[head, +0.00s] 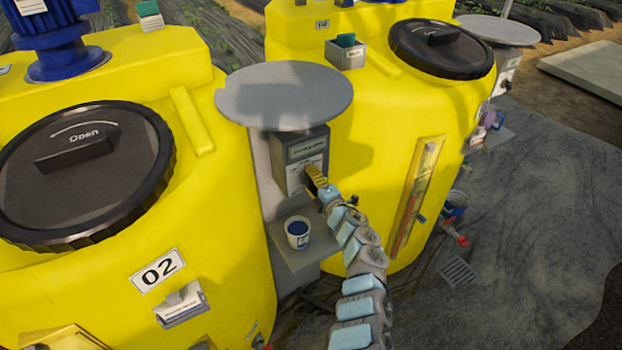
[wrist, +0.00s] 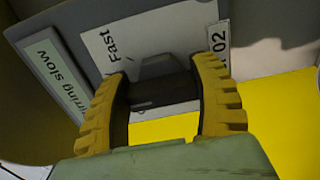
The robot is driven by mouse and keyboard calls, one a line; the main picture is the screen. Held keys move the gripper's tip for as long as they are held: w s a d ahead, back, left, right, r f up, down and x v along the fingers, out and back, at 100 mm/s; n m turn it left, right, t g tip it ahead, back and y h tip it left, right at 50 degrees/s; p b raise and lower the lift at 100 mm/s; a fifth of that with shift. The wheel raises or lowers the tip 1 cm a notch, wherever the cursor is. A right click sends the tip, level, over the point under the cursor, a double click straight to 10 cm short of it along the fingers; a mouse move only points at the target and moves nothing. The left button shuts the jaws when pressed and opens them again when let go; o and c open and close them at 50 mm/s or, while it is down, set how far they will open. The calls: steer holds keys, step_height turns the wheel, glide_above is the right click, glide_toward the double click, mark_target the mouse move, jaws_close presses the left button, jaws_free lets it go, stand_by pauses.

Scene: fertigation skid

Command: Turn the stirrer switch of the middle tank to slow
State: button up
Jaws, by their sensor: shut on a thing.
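The stirrer switch box (head: 290,172) is a grey box under a round grey cover, beside the yellow tank marked 02 (head: 95,262). My gripper (head: 315,178) reaches its front. In the wrist view, my gripper (wrist: 163,70) has its two yellow ribbed fingers on either side of the dark switch knob (wrist: 162,92) and is shut on it. A white plate behind the knob reads "Fast" (wrist: 118,45). A display strip (wrist: 56,76) reads "rring slow", its start cut off. A 02 label (wrist: 218,40) is beside the plate. The fingers hide part of the plate.
The round grey cover (head: 285,95) overhangs the box. A cup of blue liquid (head: 298,232) stands on a small shelf (head: 300,258) below. Another yellow tank (head: 380,110) with a level gauge (head: 415,200) stands close on the right. Open dark ground (head: 540,200) lies beyond it.

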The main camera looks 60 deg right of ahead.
mark_target(313, 182)
steer(key=shift+r, duration=0.1)
steer(key=o, duration=1.2)
steer(key=shift+s, duration=0.1)
steer(key=v, duration=0.5)
steer(key=shift+a, duration=0.1)
steer(key=shift+v, duration=3.4)
